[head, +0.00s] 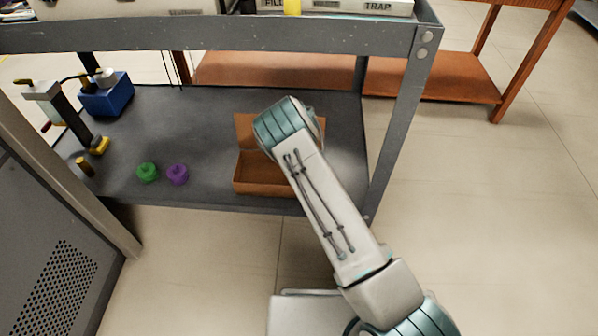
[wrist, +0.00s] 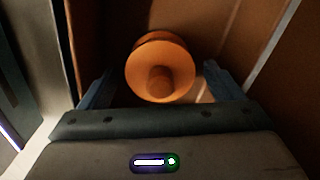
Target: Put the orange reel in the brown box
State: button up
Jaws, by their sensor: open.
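The brown box (head: 262,187) stands open on the shelf in the head view, partly covered by my arm. Its brown walls (wrist: 255,25) surround much of the wrist view. The orange reel (wrist: 160,70) shows in the wrist view, between and just beyond the fingertips, with brown surfaces around it. It appears to be inside the box, but whether it rests on the floor cannot be told. My gripper (wrist: 158,72) is open, with one finger on each side of the reel and visible gaps. The head view hides the gripper and the reel behind my arm.
A green reel (head: 148,172) and a purple reel (head: 177,174) sit left of the box on the dark shelf (head: 215,125). A blue container (head: 107,95) and a small device stand farther left. A grey post (head: 398,125) and upper shelf edge frame the space.

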notch_tip(320, 180, up, 12)
jog(key=p, duration=0.3)
jog(key=shift+f+p, duration=0.25)
jog(key=shift+p, duration=0.1)
